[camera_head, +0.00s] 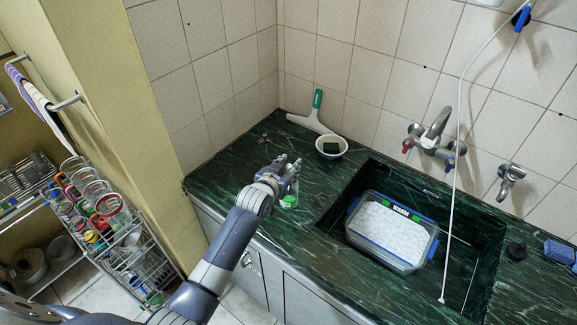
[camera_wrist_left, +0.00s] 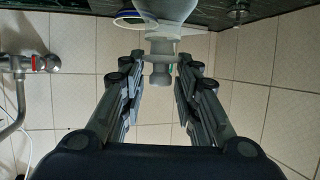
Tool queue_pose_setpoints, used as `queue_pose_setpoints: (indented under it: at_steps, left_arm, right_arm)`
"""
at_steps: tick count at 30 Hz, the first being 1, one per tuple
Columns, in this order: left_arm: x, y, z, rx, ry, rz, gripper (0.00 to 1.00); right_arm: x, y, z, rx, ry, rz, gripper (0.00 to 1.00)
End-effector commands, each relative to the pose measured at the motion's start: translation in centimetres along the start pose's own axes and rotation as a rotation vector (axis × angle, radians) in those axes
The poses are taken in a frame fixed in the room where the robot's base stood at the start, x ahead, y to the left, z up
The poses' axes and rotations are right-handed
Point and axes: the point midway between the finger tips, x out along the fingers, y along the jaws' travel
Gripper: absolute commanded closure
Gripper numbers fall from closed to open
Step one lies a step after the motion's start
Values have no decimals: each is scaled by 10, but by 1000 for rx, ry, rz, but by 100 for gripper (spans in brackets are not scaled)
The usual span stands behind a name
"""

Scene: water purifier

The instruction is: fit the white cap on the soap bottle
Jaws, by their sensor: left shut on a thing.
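The soap bottle (camera_head: 289,202), clear with green at its base, stands on the dark green counter beside the sink. My left gripper (camera_head: 283,170) is over its top and hides the bottle's mouth in the head view. In the left wrist view, which is upside down, a pale whitish cap (camera_wrist_left: 160,72) is between the fingers of my left gripper (camera_wrist_left: 160,88), which is shut on it. The cap lines up with the bottle (camera_wrist_left: 174,10) behind it. I cannot tell whether it is fully seated. My right gripper is not in view.
A bowl with a dark sponge (camera_head: 331,146) and a green-handled squeegee (camera_head: 315,112) are behind the gripper. A blue-rimmed container (camera_head: 390,233) sits in the sink to the right, below taps (camera_head: 433,135). A dish rack (camera_head: 120,245) stands lower left. The counter left of the bottle is mostly free.

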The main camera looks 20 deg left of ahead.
Motion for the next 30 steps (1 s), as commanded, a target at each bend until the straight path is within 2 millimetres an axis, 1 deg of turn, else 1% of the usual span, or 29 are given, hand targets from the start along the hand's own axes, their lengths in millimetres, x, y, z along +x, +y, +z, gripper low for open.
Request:
queue_pose_setpoints:
  at_steps: [16, 17, 18, 19, 20, 27, 30]
  left_arm:
    - [6, 0, 14, 0, -1, 0, 80]
    - [5, 0, 13, 0, 0, 0, 66]
    - [5, 0, 13, 0, 0, 0, 57]
    - [5, 0, 13, 0, -1, 0, 50]
    - [5, 0, 13, 0, -1, 0, 47]
    - [5, 0, 12, 0, 0, 0, 47]
    - [4, 0, 13, 0, 0, 0, 47]
  right_arm:
    - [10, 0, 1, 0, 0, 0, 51]
    - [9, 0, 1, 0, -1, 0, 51]
    - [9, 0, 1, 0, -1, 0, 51]
    - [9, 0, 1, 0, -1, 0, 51]
    - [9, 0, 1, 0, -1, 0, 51]
    - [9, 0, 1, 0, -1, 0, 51]
    - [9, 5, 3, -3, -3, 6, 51]
